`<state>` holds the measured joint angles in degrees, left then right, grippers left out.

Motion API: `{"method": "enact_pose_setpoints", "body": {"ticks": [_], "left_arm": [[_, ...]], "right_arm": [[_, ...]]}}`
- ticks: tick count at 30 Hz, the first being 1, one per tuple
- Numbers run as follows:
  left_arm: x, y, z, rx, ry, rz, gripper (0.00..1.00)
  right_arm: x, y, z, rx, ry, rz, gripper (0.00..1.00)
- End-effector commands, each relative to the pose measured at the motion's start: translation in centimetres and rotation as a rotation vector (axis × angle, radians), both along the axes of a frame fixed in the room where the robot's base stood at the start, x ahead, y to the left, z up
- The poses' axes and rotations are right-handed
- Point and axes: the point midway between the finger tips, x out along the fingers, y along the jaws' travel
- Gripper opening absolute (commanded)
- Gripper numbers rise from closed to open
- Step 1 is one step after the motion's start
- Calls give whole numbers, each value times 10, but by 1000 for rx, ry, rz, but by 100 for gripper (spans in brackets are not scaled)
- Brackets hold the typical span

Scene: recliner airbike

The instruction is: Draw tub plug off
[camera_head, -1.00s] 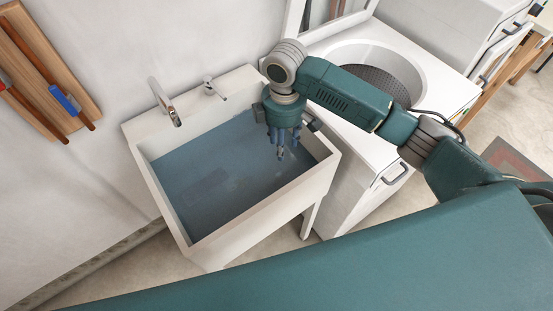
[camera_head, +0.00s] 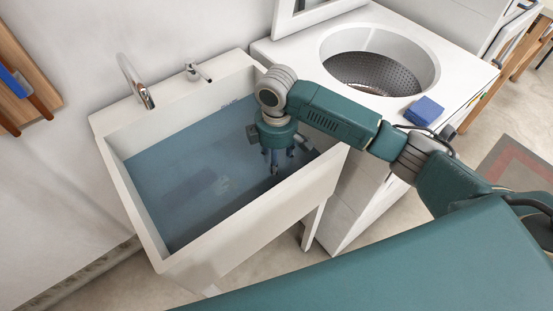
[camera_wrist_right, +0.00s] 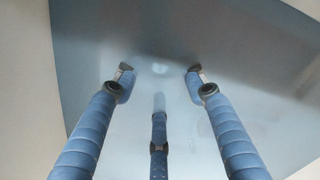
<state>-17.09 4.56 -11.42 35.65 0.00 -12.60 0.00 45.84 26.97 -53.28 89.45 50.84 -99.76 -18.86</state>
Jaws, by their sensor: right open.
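The white tub (camera_head: 230,228) stands against the wall and holds blue-grey water (camera_head: 190,175). My right gripper (camera_head: 274,168) points down into the tub, towards its right side. In the right wrist view my right gripper (camera_wrist_right: 160,78) has its blue fingers spread wide, open, with nothing between them. A third finger shows below centre. A pale blurred spot (camera_wrist_right: 160,68) shows between the fingertips; I cannot tell whether it is the plug or a reflection. The plug is not clearly visible in either view. My left gripper is not in view.
A curved tap (camera_head: 132,80) and a smaller tap (camera_head: 197,70) stand at the tub's back edge. To the right is a white unit (camera_head: 295,55) with a round perforated basin (camera_head: 375,72) and a blue box (camera_head: 424,110). The tub's walls surround the gripper.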

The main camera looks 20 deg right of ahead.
Motion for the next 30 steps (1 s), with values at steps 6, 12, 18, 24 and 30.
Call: {"method": "enact_pose_setpoints", "body": {"ticks": [6, 12, 18, 24, 30], "left_arm": [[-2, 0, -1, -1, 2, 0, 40], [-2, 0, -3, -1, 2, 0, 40], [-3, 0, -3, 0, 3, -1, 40], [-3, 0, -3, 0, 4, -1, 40], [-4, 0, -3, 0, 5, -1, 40]], "right_arm": [[-1, 0, -42, -2, 3, 0, 41], [-1, 0, -72, -1, 2, 0, 41], [0, 0, -86, -1, 0, 1, 41], [0, 0, -88, -2, -1, 1, 41], [0, 0, -87, -1, 0, 1, 22]]}}
